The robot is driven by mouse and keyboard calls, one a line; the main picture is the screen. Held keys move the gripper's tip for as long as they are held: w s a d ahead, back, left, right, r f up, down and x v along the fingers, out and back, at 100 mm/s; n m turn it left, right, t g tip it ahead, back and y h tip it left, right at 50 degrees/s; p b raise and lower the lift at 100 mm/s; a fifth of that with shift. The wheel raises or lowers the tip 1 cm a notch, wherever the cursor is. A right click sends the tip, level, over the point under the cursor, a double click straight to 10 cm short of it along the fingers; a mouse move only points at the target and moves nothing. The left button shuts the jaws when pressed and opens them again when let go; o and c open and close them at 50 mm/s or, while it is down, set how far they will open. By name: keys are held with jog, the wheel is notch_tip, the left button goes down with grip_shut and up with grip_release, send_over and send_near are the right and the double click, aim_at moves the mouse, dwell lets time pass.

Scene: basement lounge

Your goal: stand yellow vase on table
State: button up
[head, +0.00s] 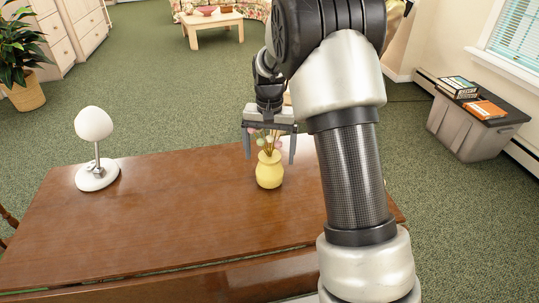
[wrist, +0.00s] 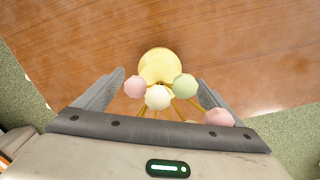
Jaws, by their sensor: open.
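The yellow vase (head: 269,171) stands upright on the brown wooden table (head: 180,215), near its far edge. It holds several flowers with pink, white and green heads. My gripper (head: 270,160) is open above the vase, with its two fingers on either side of the flowers. In the wrist view, the vase (wrist: 158,66) is seen from above, and the flower heads lie between the fingers of my gripper (wrist: 160,88). I see no finger touching the vase.
A white lamp (head: 97,150) stands at the table's left end. The table's middle and front are clear. A grey bin (head: 470,125) with books stands on the floor at the right. A plant (head: 20,60) and a low table (head: 212,27) are farther back.

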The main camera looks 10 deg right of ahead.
aim_at(270, 131)
notch_tip(270, 131, up, 10)
jog(key=shift+p, duration=1)
jog(key=shift+s+r, duration=0.15)
jog(key=shift+r, duration=0.5)
jog(key=s+r+n+t, duration=0.2)
jog(key=s+r, duration=0.4)
jog(key=s, duration=0.5)
jog(key=s+r+n+t, duration=0.1)
jog(key=s+r+t, duration=0.1)
jog(key=s+r, duration=0.6)
jog(key=s+f+n+t, duration=0.15)
jog(key=s+f, duration=0.35)
jog(key=s, duration=0.5)
notch_tip(270, 131, up, 19)
jog(key=p, duration=1.7)
jog(key=shift+w+p, duration=0.2)
jog(key=shift+p, duration=0.15)
